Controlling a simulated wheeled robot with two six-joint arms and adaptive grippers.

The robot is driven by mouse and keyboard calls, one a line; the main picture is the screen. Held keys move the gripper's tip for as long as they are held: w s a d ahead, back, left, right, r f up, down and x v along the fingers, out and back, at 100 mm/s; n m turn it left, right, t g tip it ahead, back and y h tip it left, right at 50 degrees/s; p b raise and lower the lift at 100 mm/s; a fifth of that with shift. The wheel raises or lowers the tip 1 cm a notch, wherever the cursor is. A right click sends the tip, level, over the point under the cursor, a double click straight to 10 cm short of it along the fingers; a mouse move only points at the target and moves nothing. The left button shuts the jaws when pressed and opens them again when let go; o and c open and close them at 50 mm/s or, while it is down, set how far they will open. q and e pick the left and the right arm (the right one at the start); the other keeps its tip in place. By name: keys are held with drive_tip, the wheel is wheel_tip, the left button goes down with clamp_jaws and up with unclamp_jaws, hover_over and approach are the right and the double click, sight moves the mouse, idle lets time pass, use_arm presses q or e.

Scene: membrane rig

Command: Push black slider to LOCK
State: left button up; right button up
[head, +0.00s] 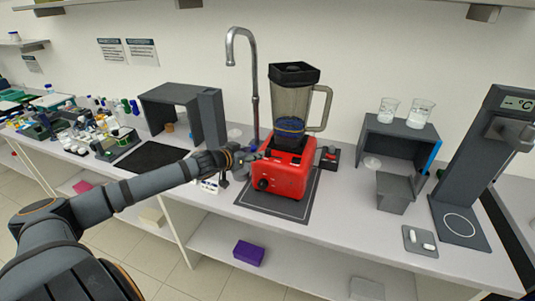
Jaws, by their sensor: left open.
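The red blender base (283,175) stands on a dark mat with a clear jug (292,104) and black lid on it. A black knob shows on its front face. I cannot make out a black slider or a LOCK mark; they are too small or hidden. My left gripper (251,155) is open, at the upper left side of the red base, close to it; I cannot tell whether it touches. A small dark box with a red button (329,157) sits right of the base. My right gripper is not in view.
A tall tap (254,85) rises behind my left gripper. A grey open box (184,94) stands at the left, and a dark stand with two beakers (420,113) at the right. Bench is clear between mat and grey bin (396,190).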

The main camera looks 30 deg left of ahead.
sight(267, 150)
use_arm(q)
drive_tip(key=x, duration=0.6)
drive_tip(key=d+x, duration=0.1)
drive_tip(key=x, duration=0.2)
drive_tip(key=shift+w+f+b, duration=0.25)
drive_tip(key=shift+w+b, duration=0.05)
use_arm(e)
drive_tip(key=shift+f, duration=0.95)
use_arm(q)
drive_tip(key=shift+s+a, duration=0.1)
clamp_jaws()
